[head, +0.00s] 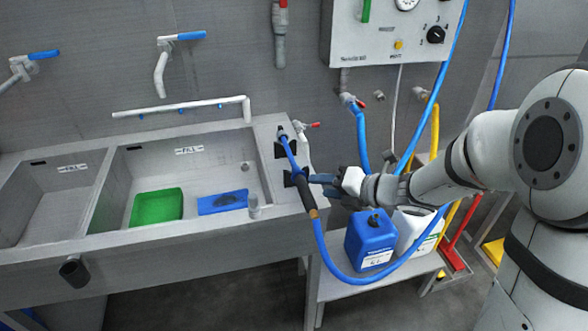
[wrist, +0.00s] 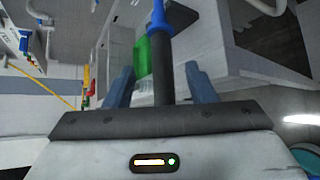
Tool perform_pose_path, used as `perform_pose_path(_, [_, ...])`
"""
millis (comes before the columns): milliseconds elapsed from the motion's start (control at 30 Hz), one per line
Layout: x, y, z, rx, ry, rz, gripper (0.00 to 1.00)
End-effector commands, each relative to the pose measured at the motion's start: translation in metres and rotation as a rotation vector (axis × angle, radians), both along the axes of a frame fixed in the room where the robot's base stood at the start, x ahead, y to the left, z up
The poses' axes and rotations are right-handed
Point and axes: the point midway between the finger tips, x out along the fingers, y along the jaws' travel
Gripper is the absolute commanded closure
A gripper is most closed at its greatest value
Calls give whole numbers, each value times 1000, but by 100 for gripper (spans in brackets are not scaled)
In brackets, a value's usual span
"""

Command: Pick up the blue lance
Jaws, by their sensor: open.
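The blue lance (head: 289,152) rests in black holders on the right rim of the sink. It has a blue tube and a dark handle, and a blue hose runs from its lower end. My gripper (head: 321,181) is beside the handle, just to its right in the head view. In the wrist view the dark handle of the lance (wrist: 166,82) stands between the two blue-grey fingers of my gripper (wrist: 160,78), with gaps on both sides. The jaws are open. Whether a finger touches the lance cannot be told.
A green tray (head: 157,206) and a blue tray (head: 223,202) lie in the sink basin (head: 110,215). A blue canister (head: 369,238) and a white canister (head: 411,226) stand on a low shelf below my arm. Blue hoses hang from the wall beside the control box (head: 378,40).

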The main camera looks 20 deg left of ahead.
Motion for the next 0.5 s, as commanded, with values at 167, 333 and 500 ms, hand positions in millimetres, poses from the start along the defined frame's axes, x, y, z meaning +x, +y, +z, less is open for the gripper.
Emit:
perform_pose_path(167, [5, 19, -10, -1, 4, 0, 49])
perform_pose_path(333, [12, 40, -22, -1, 4, -2, 49])
perform_pose_path(500, [16, 50, -27, -1, 2, -5, 49])
